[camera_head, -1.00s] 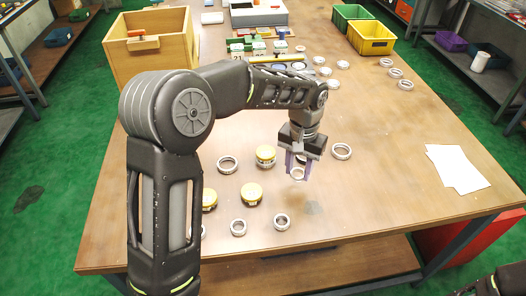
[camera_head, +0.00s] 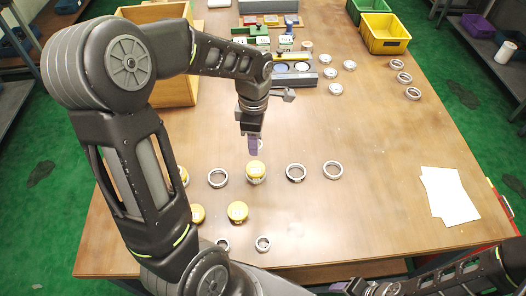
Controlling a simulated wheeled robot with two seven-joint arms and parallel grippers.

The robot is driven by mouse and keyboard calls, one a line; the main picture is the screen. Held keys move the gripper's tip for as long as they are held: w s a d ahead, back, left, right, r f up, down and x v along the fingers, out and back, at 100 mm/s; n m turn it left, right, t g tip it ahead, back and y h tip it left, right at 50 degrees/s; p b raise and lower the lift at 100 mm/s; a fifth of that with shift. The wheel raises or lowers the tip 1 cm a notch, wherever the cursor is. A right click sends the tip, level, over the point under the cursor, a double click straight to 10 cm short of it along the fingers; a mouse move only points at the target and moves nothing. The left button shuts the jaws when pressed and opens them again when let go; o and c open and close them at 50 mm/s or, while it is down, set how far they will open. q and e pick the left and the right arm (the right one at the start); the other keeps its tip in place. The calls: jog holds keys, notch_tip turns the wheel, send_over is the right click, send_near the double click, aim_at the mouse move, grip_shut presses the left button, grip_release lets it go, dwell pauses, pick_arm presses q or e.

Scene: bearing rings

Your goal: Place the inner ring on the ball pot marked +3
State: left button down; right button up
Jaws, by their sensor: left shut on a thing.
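My left gripper (camera_head: 254,147) points down, its purple fingers shut on a small metal ring, probably the inner ring (camera_head: 261,150), mostly hidden by the fingers. It is just above and behind a yellow-topped ball pot (camera_head: 256,167); the ring appears apart from the pot. More yellow-topped pots stand nearby: one in front (camera_head: 238,211), one to its left (camera_head: 197,213) and one partly behind my left arm (camera_head: 184,175). The pot markings are too small to read, so I cannot tell which is +3. My right arm is at the bottom right; its gripper (camera_head: 342,287) barely shows at the edge.
Loose rings lie left (camera_head: 218,178) and right (camera_head: 296,172) of the pot, with another farther right (camera_head: 333,169) and two at the front (camera_head: 263,243). A wooden box (camera_head: 175,80), a grey tray (camera_head: 300,80) and a yellow bin (camera_head: 384,40) stand behind. Papers (camera_head: 447,195) lie right.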

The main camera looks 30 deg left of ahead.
pick_arm(q)
jog(key=shift+s, duration=0.1)
jog(key=b, duration=0.5)
send_over(255, 168)
notch_tip(255, 168, down, 6)
jog(key=shift+d+f, duration=0.1)
jog(key=shift+f+b, duration=1.05)
jog(key=shift+f, duration=0.85)
jog(key=shift+f, duration=0.2)
jog(key=c, duration=0.9)
grip_release()
jog(key=shift+r, duration=0.15)
